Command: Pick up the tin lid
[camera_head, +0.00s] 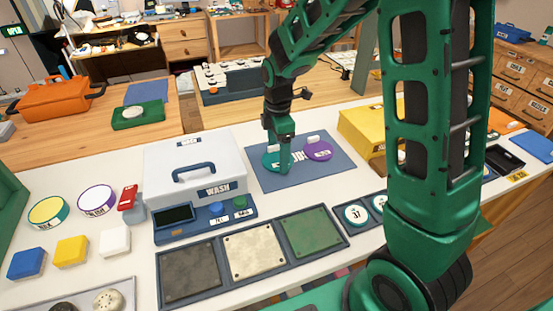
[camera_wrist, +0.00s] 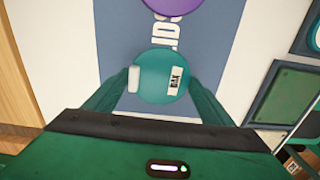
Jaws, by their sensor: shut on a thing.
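A purple lid (camera_head: 318,150) lies on the same mat to the right, apart from my gripper, and shows at the top of the wrist view (camera_wrist: 172,5).
A white box (camera_head: 190,160) with a blue handle stands left of the mat, a yellow box (camera_head: 362,130) to the right. In front are a tray with square panels (camera_head: 312,231) and round pieces. Two round tins (camera_head: 48,211) (camera_head: 97,199) stand at the left.

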